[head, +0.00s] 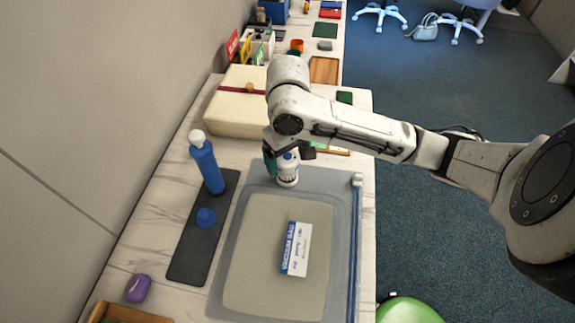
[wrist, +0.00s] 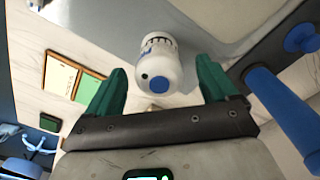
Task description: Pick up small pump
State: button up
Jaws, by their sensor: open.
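The small pump (head: 287,172) is a white, short cylinder with a blue round button on its top end. It stands at the far edge of the grey mat in the head view, partly covered by my gripper. In the wrist view the pump (wrist: 160,58) shows its white body, printed label and blue button. My gripper (wrist: 160,66) is open, with one green finger on each side of the pump's near end. A gap shows between the pump and each finger, and nothing is held. In the head view my gripper (head: 288,158) is right over the pump.
A vacuum bag box (head: 296,248) lies on the grey mat (head: 232,262). A blue bottle with a white cap (head: 207,165) and a blue knob (head: 206,217) stand on a dark strip to the left. A cream box (head: 235,105) lies behind.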

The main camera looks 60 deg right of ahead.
jog(key=shift+w+d+f, duration=0.15)
jog(key=shift+f, duration=2.1)
jog(key=c, duration=1.3)
